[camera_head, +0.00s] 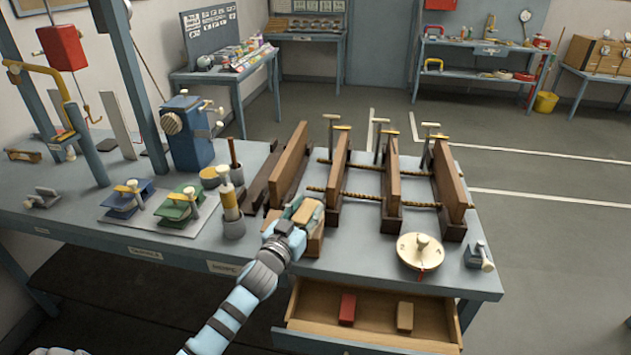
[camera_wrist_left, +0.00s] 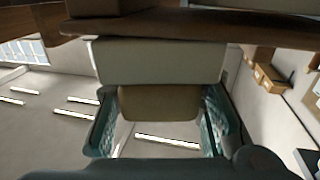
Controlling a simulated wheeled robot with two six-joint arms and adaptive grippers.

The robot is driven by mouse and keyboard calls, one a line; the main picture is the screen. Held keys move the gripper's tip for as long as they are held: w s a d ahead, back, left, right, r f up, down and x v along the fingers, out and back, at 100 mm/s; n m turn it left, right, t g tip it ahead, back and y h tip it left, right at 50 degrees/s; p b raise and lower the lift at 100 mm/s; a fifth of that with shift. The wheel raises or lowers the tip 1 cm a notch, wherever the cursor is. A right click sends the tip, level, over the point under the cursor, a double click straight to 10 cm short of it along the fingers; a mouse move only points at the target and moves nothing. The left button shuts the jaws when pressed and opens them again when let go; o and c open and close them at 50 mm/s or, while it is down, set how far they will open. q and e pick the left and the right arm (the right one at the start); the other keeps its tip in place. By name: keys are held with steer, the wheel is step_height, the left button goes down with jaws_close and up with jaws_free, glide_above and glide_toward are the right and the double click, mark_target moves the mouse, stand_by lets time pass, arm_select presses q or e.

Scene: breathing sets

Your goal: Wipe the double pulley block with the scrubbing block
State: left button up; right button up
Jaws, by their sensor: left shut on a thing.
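My left gripper (camera_head: 303,212) reaches over the front of the bench, at the near end of the upright wooden boards. In the left wrist view its teal fingers (camera_wrist_left: 160,125) are shut on a tan block (camera_wrist_left: 158,103), likely the scrubbing block, with a wide pale layer (camera_wrist_left: 155,62) on its far side. That layer faces dark brown wood (camera_wrist_left: 160,25) and looks close to it; I cannot tell whether they touch. A light wooden piece (camera_head: 316,243) stands right beside the gripper, partly hidden by it. I cannot tell for sure which thing is the double pulley block. My right gripper is out of view.
Upright boards (camera_head: 393,175) joined by rope (camera_head: 385,199) stand right of the gripper. A cream disc (camera_head: 421,250) lies at the front right. A yellow-handled tool in a cup (camera_head: 233,222) stands close left. An open drawer (camera_head: 375,320) with red and tan blocks juts out below.

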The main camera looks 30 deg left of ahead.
arm_select(q)
steer(key=shift+w+d, duration=0.25)
steer(key=shift+d, duration=0.5)
steer(key=shift+w+d+r+p, duration=0.1)
steer(key=shift+d+r+p, duration=0.05)
steer(key=shift+r+p, duration=0.4)
steer(key=shift+w+d+r+p, duration=0.15)
steer(key=shift+r+p, duration=0.25)
steer(key=shift+r, duration=0.2)
steer(key=r+p, duration=0.3)
steer(key=shift+s+a, duration=0.15)
steer(key=shift+s, duration=0.15)
step_height(320, 180, up, 3)
steer(key=p, duration=0.3)
steer(key=shift+f, duration=0.1)
steer(key=shift+w, duration=0.1)
steer(key=shift+f+b, duration=0.25)
steer(key=shift+b, duration=0.5)
steer(key=shift+r, duration=0.1)
